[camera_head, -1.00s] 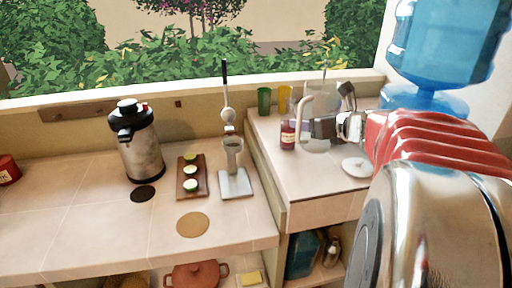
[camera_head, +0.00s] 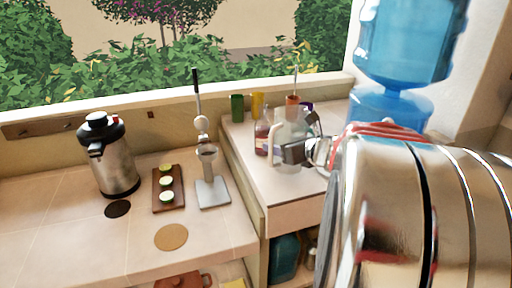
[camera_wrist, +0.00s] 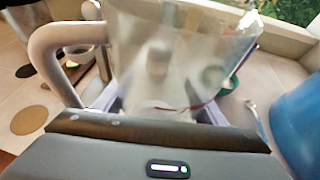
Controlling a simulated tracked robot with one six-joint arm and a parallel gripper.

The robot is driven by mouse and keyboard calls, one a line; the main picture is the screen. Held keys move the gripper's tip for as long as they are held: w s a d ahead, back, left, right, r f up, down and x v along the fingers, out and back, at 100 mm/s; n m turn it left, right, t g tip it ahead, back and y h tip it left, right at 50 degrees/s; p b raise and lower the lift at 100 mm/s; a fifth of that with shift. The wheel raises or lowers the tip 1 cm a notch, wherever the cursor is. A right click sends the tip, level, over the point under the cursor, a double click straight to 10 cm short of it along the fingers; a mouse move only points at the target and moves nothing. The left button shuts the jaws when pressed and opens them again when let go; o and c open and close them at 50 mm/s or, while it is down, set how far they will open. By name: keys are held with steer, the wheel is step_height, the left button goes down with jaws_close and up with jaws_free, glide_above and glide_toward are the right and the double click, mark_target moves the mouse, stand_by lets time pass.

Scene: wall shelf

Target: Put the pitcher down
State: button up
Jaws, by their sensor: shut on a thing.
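The clear pitcher (camera_head: 290,127) with a pale pinkish handle is upright over the raised right-hand counter (camera_head: 285,195). My gripper (camera_head: 294,152) is shut on it from the right side, low on its body. In the wrist view, the pitcher (camera_wrist: 175,50) fills the middle between my fingers, with its handle to the left. I cannot tell whether its base touches the counter. My arm hides part of the counter to the right.
A bottle with a red label (camera_head: 261,138) stands close left of the pitcher. Green (camera_head: 237,108) and yellow (camera_head: 257,104) cups stand behind. A blue water dispenser (camera_head: 400,40) is at the right. The lower left counter holds a steel airpot (camera_head: 115,165) and cucumber board (camera_head: 168,190).

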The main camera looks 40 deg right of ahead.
steer(key=shift+f, duration=1.8)
steer(key=shift+f, duration=0.2)
steer(key=o, duration=1.2)
steer(key=shift+s, duration=0.1)
steer(key=v, duration=1.3)
steer(key=shift+s+r, duration=0.25)
steer(key=shift+c, duration=0.6)
